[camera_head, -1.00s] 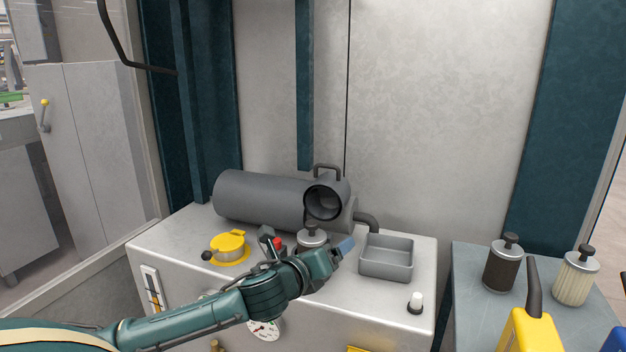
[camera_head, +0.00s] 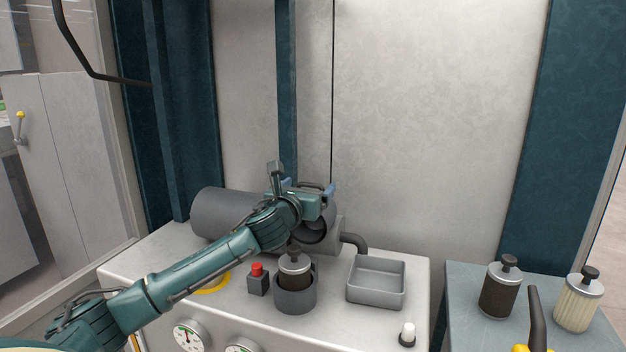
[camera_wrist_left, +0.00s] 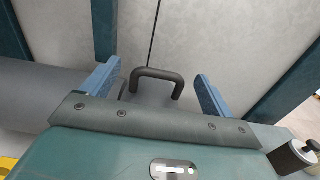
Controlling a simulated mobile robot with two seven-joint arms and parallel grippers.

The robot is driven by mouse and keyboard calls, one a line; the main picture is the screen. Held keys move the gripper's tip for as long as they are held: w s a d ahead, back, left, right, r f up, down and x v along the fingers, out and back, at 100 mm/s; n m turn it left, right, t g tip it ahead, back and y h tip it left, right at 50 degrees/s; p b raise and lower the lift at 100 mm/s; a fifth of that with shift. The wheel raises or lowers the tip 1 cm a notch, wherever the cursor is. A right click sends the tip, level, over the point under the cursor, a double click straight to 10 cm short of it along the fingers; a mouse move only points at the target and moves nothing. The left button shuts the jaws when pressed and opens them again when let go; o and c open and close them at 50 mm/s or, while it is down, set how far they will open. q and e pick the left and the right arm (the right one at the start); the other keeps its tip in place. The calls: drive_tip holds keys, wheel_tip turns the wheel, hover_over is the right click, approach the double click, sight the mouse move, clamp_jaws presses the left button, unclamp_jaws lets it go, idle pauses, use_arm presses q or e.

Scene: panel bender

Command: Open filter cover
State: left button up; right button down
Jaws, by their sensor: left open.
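A grey cylindrical housing (camera_head: 222,213) lies on the machine top, its dark round opening (camera_head: 316,230) facing front right and partly hidden by my left arm. A dark U-shaped handle (camera_wrist_left: 158,74) stands on top near that end. My left gripper (camera_head: 308,187) is open above the housing's right end. In the left wrist view its two blue fingers stand on either side of the handle, with gaps on both sides. A filter with a metal cap and black knob (camera_head: 294,266) stands in a grey cup (camera_head: 296,300) in front. My right gripper is not in view.
A red button on a dark box (camera_head: 257,279) stands left of the cup. A grey tray (camera_head: 376,300) lies right of it. Two filters, one dark (camera_head: 499,290) and one pale (camera_head: 577,303), stand on the right-hand table. A teal post (camera_head: 287,90) rises behind the housing.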

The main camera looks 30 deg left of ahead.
use_arm(q)
drive_tip(key=shift+x, duration=2)
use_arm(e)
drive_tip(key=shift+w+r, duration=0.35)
